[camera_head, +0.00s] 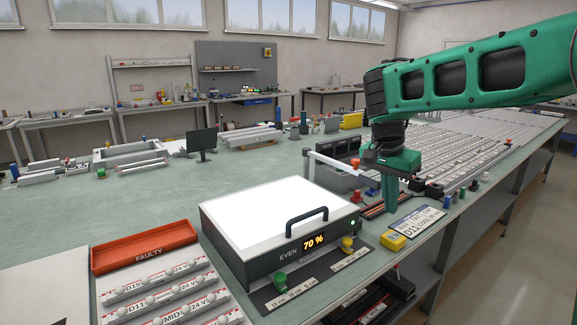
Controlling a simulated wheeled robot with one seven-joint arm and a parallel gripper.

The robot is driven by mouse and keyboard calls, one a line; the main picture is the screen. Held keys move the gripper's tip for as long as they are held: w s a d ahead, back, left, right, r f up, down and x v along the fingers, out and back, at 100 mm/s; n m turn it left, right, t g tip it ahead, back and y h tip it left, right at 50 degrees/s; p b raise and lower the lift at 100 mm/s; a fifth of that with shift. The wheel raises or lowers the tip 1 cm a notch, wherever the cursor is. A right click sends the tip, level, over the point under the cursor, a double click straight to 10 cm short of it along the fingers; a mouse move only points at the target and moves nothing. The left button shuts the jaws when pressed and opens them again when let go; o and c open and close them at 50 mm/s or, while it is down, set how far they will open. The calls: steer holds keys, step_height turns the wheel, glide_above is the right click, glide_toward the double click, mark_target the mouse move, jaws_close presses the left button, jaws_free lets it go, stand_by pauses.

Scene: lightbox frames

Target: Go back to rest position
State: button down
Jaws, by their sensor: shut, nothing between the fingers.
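My gripper (389,205) is at the end of my green arm, which reaches in from the upper right. It points down, close above the right edge of the bench, right of the lightbox. Its fingers are shut with nothing visible between them. The lightbox (262,222) is lit white on top and has a black handle. Its front display reads 70 %, with the word EVEN beside it and a small green light.
A green knob (280,281) and a yellow knob (347,244) sit before the lightbox. A yellow block (392,241) and a D11 card (422,219) lie near the gripper. A red FAULTY tray (144,246) is at left. Long rails cover the right bench.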

steer(key=s+d+f+n, duration=0.1)
steer(key=s+d, duration=0.7)
steer(key=d, duration=0.1)
steer(key=s+d+f+n+y, duration=0.1)
steer(key=s+d+f, duration=0.1)
steer(key=s, duration=0.6)
steer(key=s+d+f+n+g+y, duration=0.1)
steer(key=s+f, duration=0.3)
steer(key=s, duration=0.5)
steer(key=s+d+f+n, duration=0.1)
steer(key=s+d+f, duration=0.2)
steer(key=s, duration=0.6)
steer(key=shift+s+d+g+y, duration=0.2)
steer(key=shift+d+g+y, duration=0.1)
steer(key=shift+y, duration=0.1)
steer(key=shift+f, duration=0.1)
steer(key=shift+w+f, duration=0.25)
steer(key=shift+w, duration=0.35)
